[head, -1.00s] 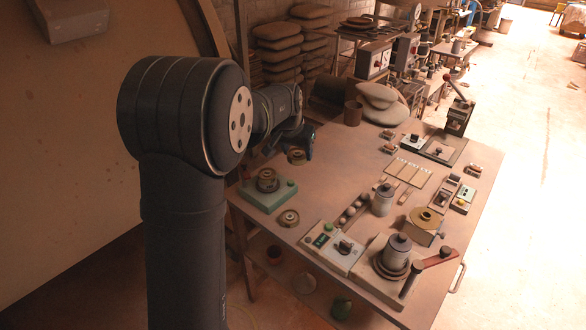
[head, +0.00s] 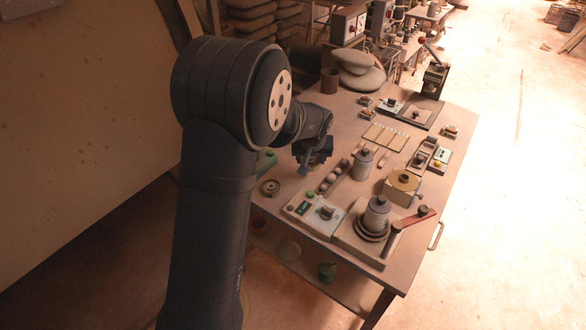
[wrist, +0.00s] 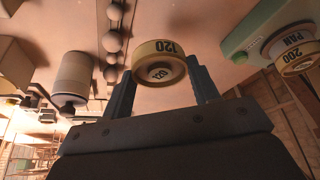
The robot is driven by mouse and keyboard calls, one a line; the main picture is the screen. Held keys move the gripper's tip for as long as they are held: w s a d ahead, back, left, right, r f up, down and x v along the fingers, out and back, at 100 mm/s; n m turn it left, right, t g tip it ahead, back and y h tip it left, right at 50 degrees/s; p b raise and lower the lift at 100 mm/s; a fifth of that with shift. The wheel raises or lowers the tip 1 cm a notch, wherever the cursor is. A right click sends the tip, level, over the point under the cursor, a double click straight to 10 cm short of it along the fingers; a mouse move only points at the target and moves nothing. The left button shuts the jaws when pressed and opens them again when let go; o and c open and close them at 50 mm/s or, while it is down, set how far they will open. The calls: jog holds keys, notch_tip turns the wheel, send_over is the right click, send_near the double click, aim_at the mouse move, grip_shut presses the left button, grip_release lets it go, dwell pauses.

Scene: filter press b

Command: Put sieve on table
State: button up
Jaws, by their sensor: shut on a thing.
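A round brass-coloured sieve marked 120 (wrist: 175,47) sits between the two fingers of my gripper (wrist: 160,68) in the wrist view. My gripper is shut on it. In the head view my gripper (head: 307,166) hangs over the wooden table (head: 305,268), left of the row of balls; the held sieve is mostly hidden there. In the wrist view a sieve marked 200 (wrist: 299,58) is stacked with a pan (wrist: 292,38) on a green base (wrist: 262,30).
A row of balls (head: 334,177), a grey canister (head: 363,163) and a control box (head: 318,212) stand close to my gripper. A lidded pot on a plate (head: 376,212) stands at the front right. My arm hides most of the green base in the head view.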

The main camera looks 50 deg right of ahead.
jog(key=w+f, duration=0.1)
jog(key=w, duration=0.1)
jog(key=w+f, duration=0.1)
jog(key=w, duration=0.1)
jog(key=w+f, duration=0.2)
jog(key=w, duration=0.1)
jog(key=shift+d+f, duration=0.1)
jog(key=shift+d, duration=0.25)
jog(key=shift+w+f, duration=0.1)
jog(key=shift+f, duration=1.9)
jog(key=shift+f, duration=0.1)
jog(key=shift+f, duration=0.1)
jog(key=o, duration=1)
jog(key=shift+o, duration=0.2)
jog(key=v, duration=1.2)
jog(key=shift+r, duration=0.25)
